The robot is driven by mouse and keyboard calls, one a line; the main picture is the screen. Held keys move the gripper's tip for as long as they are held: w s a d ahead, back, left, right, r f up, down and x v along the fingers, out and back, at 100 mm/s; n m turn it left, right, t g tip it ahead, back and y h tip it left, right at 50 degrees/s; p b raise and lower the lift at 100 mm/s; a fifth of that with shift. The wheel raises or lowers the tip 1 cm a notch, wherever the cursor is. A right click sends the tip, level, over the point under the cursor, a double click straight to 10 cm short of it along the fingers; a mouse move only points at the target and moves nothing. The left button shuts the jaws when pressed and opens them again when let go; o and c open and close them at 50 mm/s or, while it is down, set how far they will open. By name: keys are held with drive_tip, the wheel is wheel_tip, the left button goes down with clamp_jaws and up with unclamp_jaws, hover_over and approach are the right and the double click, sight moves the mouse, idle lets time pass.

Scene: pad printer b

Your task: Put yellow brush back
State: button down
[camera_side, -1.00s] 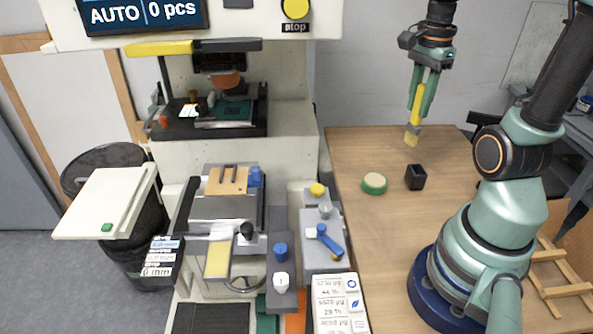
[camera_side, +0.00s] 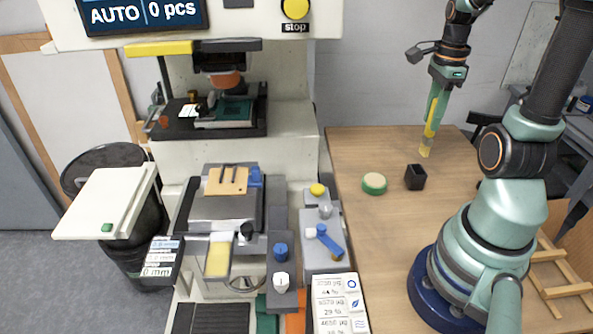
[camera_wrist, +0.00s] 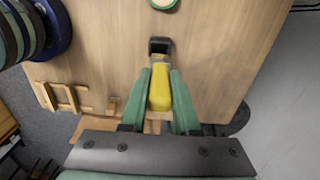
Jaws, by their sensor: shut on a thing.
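The yellow brush (camera_side: 431,120) hangs in my gripper (camera_side: 434,105), bristle end down and slightly tilted, above the back of the wooden table in the side view. In the wrist view my gripper (camera_wrist: 162,95) has its two green fingers on either side of the yellow brush (camera_wrist: 160,88). A small black square holder (camera_side: 415,177) stands on the table, in front of and a little left of the brush. It also shows in the wrist view as the black holder (camera_wrist: 160,46), just beyond the brush. Its inside looks dark and empty.
A round green-rimmed pad (camera_side: 374,183) lies left of the holder and shows at the top of the wrist view (camera_wrist: 163,4). The pad printer (camera_side: 230,150) stands left of the table. A wooden rack (camera_side: 555,270) is at the right. The table (camera_side: 385,230) has bare room around the holder.

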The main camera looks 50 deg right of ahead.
sight(421, 154)
drive_tip(key=shift+f, duration=1.8)
drive_tip(key=shift+f, duration=2.8)
idle(2.2)
idle(0.7)
drive_tip(key=c, duration=0.8)
unclamp_jaws()
drive_tip(key=shift+c, duration=0.2)
